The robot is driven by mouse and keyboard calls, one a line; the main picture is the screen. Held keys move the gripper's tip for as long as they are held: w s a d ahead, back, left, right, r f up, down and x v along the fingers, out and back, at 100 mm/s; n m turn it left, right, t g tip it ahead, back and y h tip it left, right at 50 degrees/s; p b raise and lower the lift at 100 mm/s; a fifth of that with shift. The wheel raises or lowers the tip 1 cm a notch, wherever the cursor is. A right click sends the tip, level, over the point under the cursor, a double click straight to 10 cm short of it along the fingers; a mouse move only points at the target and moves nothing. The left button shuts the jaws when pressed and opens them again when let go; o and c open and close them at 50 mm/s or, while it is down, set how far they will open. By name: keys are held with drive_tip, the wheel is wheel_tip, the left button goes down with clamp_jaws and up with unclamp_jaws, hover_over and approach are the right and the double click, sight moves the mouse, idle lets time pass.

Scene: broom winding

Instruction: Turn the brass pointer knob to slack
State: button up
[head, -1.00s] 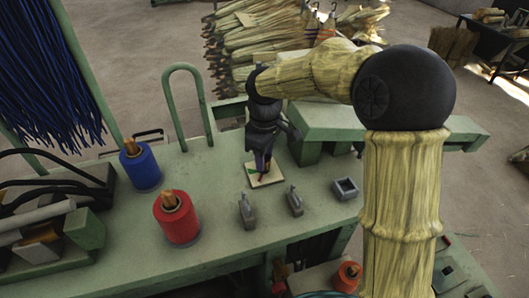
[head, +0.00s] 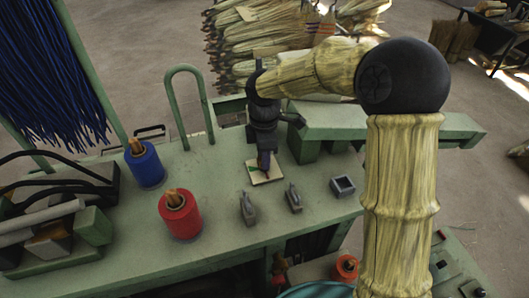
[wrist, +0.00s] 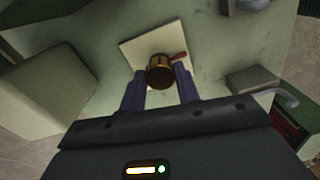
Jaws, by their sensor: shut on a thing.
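The brass knob (wrist: 160,72) stands on a small cream plate (wrist: 139,48) on the green bench. In the wrist view my gripper (wrist: 161,78) has one dark finger on each side of the knob and is shut on it. A red mark (wrist: 179,56) shows on the plate beside the knob. In the head view my gripper (head: 264,164) points down onto the plate (head: 268,177), and its fingers hide the knob. A green mark (head: 254,168) shows on the plate there. I cannot tell which way the knob's pointer faces.
Two grey levers (head: 248,208) (head: 293,199) and a square grey box (head: 343,187) stand in front of and right of the plate. A red spool (head: 180,215) and a blue spool (head: 145,164) stand to the left. A green hoop (head: 170,105) rises behind.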

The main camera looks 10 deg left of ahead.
drive_tip(key=shift+w+r, duration=0.1)
drive_tip(key=o, duration=1)
wheel_tip(320, 180, up, 17)
drive_tip(key=b, duration=0.3)
drive_tip(key=shift+w+a+r+b, duration=0.1)
drive_tip(key=shift+w+r+b, duration=0.05)
drive_tip(key=shift+b, duration=0.15)
